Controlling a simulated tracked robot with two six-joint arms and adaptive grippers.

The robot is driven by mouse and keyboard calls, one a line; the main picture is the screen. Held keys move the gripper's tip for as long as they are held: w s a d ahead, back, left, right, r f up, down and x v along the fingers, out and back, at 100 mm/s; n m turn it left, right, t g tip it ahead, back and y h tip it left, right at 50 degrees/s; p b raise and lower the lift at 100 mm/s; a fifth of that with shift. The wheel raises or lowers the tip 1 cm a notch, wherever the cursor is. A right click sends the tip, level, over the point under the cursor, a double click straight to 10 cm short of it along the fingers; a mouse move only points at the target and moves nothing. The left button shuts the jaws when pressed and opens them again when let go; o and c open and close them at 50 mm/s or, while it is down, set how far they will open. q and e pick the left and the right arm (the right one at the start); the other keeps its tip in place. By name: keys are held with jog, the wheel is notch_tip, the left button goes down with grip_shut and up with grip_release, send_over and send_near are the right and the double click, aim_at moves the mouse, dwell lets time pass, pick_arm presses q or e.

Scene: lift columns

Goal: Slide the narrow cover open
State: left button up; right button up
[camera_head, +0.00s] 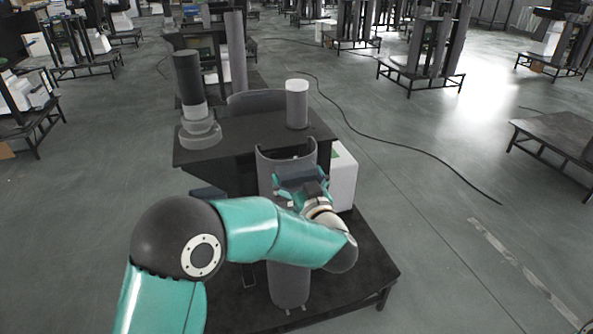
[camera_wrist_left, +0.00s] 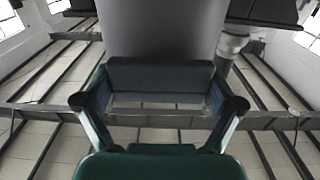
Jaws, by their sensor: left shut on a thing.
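The narrow cover (camera_head: 289,288) is a tall grey curved shell standing upright at the front of the dark lift-column stand. Its upper part shows behind my left gripper, and the arm hides its middle. My left gripper (camera_head: 302,188) is at the cover's upper front, shut on it; the exact contact is hard to make out. In the left wrist view, the cover's grey surface (camera_wrist_left: 165,28) rises beyond the fingers of the left gripper (camera_wrist_left: 160,92). My right gripper is in neither view.
A dark tabletop (camera_head: 235,140) behind the cover carries a white cylinder (camera_head: 297,104) and a grey stepped post (camera_head: 198,118). A white box (camera_head: 343,178) stands right of the cover. The dark platform (camera_head: 355,275) lies below. Open floor (camera_head: 450,250) with a cable is to the right.

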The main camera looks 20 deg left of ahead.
pick_arm(q)
jog(key=shift+v, duration=1.05)
jog(key=shift+s+d+f, duration=0.1)
jog(key=shift+s+d, duration=0.05)
jog(key=shift+d, duration=0.05)
jog(key=shift+s+d, duration=0.1)
jog(key=shift+s, duration=0.05)
jog(key=o, duration=1.3)
jog(key=v, duration=1.2)
